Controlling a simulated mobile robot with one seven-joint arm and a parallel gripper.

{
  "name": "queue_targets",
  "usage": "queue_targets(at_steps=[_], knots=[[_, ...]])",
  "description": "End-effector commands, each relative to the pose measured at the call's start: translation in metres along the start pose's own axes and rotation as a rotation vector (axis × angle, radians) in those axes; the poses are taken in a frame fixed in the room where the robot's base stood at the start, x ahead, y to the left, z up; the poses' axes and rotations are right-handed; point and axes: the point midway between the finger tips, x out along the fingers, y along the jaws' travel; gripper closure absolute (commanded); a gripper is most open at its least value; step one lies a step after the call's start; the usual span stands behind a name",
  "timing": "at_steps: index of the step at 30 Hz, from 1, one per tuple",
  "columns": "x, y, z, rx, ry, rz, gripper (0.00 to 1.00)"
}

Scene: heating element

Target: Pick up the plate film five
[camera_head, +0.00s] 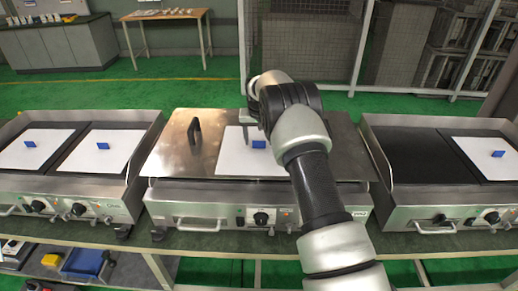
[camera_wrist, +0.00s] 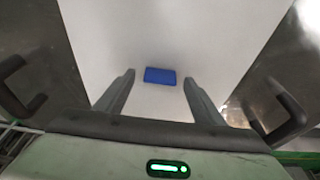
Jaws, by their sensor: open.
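A white film sheet (camera_head: 236,158) with a small blue tab (camera_head: 259,144) lies on the metal top of the middle griddle, partly hidden by my arm. In the wrist view the white sheet (camera_wrist: 165,30) fills the middle, and its blue tab (camera_wrist: 160,76) shows between my fingertips. My gripper (camera_wrist: 158,84) is open and empty, with one finger on each side of the tab. In the head view my gripper (camera_head: 249,116) is over this sheet, mostly hidden by my wrist. No number is readable on the sheets, so I cannot tell which is film five.
Two white sheets (camera_head: 30,150) (camera_head: 100,153) with blue tabs lie on the left griddle. Another white sheet (camera_head: 488,155) lies on the right griddle, beside a bare dark plate (camera_head: 418,152). A black handle (camera_head: 195,134) stands up on the middle griddle's left side.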

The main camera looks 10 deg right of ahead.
Motion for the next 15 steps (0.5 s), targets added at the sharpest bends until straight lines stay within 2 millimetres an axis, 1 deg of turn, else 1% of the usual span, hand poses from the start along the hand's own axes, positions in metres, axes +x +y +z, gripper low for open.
queue_targets(at_steps=[1,2,3,11,12,15], knots=[[0.0000,0.0001,0.0001,0.000,0.000,0.000,0.38],[0.0000,0.0001,0.0001,0.000,0.000,0.000,0.41],[-0.0001,0.0001,0.0001,0.000,0.000,0.000,0.48],[-0.0002,0.0001,0.0002,0.000,-0.001,0.000,0.92],[-0.0005,0.0000,0.0000,0.000,0.000,0.000,0.95],[-0.0005,0.0000,0.0000,0.000,0.000,0.000,0.95]])
